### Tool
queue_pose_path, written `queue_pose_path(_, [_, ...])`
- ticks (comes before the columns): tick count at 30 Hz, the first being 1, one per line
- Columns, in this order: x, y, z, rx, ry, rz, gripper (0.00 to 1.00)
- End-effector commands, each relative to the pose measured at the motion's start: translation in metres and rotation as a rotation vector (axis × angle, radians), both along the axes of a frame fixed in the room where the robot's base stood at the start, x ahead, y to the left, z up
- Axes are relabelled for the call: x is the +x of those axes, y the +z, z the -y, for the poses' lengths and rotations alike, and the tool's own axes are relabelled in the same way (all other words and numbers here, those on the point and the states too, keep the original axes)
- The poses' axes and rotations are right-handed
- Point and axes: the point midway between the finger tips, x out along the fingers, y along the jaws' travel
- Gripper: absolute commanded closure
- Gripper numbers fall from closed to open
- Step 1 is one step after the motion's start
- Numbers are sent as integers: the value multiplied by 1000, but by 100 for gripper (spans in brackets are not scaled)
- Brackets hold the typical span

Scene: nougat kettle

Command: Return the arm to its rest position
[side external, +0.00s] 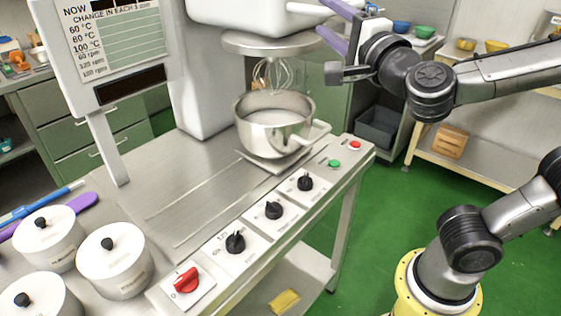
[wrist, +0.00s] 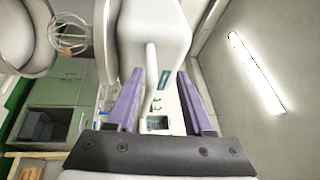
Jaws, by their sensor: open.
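My gripper (side external: 332,24) is at the top of the side external view, its two purple fingers spread apart and pointing left toward the white mixer head (side external: 255,12). In the wrist view my gripper (wrist: 160,78) is open with nothing held; white machine parts show beyond and between the fingers. I cannot tell whether a finger touches the mixer head. The arm is bent, with its wrist raised above the right end of the bench.
A steel kettle (side external: 273,122) stands under the whisk (side external: 272,75). The bench panel carries black knobs (side external: 274,210), a red knob (side external: 186,280), and green and red buttons. White lidded pots (side external: 114,262) stand at the front left. Green floor (side external: 380,215) is open to the right.

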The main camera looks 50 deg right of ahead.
Motion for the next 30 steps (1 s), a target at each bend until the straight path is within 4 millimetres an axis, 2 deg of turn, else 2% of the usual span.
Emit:
queue_pose_path(4, [10,-2,-32,-190,209,-84,48])
queue_pose_path(8, [8,-18,-59,-380,376,-189,48])
queue_pose_path(12, [-4,-50,-79,-593,534,-336,48])
queue_pose_path(15, [-19,-80,-84,-747,633,-464,48])
queue_pose_path(20, [-55,-137,-74,-968,775,-718,48])
queue_pose_path(24, [-96,-181,-50,-1116,874,-963,48])
queue_pose_path(27, [-123,-203,-32,-1179,927,-1119,48])
queue_pose_path(30, [-144,-215,-18,-1213,962,-1229,48])
